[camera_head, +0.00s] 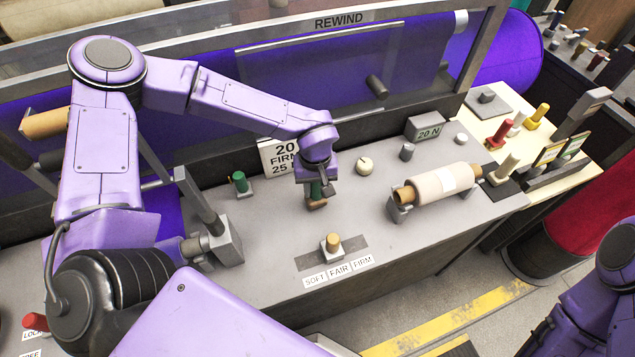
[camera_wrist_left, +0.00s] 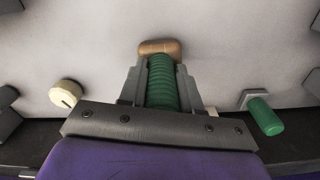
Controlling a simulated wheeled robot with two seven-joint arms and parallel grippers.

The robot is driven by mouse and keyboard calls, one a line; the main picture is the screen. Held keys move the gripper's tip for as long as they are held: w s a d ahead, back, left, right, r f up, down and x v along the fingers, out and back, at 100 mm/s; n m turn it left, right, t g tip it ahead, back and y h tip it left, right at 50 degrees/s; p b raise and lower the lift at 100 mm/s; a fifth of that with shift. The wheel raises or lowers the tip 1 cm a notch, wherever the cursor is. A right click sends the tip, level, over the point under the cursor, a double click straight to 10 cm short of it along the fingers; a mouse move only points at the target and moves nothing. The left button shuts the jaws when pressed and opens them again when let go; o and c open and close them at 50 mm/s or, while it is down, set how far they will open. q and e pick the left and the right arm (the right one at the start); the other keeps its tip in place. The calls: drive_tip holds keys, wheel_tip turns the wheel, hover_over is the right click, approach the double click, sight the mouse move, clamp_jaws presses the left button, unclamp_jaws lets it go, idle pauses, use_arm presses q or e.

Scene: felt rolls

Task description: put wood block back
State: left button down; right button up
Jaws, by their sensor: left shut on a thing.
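The wood block (camera_head: 317,204) is a small brown block with a green ribbed handle. In the left wrist view the block (camera_wrist_left: 161,47) shows past the fingertips, with the handle between the fingers. My left gripper (camera_head: 315,189) is shut on this handle, pointing down over the grey bench top behind the SOFT/FAIR/FIRM strip. In the left wrist view the fingers (camera_wrist_left: 162,80) lie on both sides of the handle. Whether the block touches the bench I cannot tell. My right gripper is not in view; only part of my right arm shows at lower right.
A green knob (camera_head: 240,182) stands left of the gripper, a cream dial (camera_head: 365,165) to its right. A yellow-topped slider (camera_head: 333,242) stands in front by the labels. A cream roll (camera_head: 442,184) lies in a cradle at right. A sign (camera_head: 279,157) stands behind.

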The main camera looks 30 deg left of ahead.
use_arm(q)
drive_tip(key=shift+s+r, duration=0.3)
drive_tip(key=shift+s, duration=0.25)
drive_tip(key=shift+w+f, duration=0.55)
drive_tip(key=shift+w, duration=0.25)
drive_tip(key=shift+s, duration=0.4)
drive_tip(key=shift+w+f, duration=0.15)
drive_tip(key=shift+f, duration=0.1)
drive_tip(key=c, duration=0.8)
unclamp_jaws()
drive_tip(key=shift+o, duration=0.4)
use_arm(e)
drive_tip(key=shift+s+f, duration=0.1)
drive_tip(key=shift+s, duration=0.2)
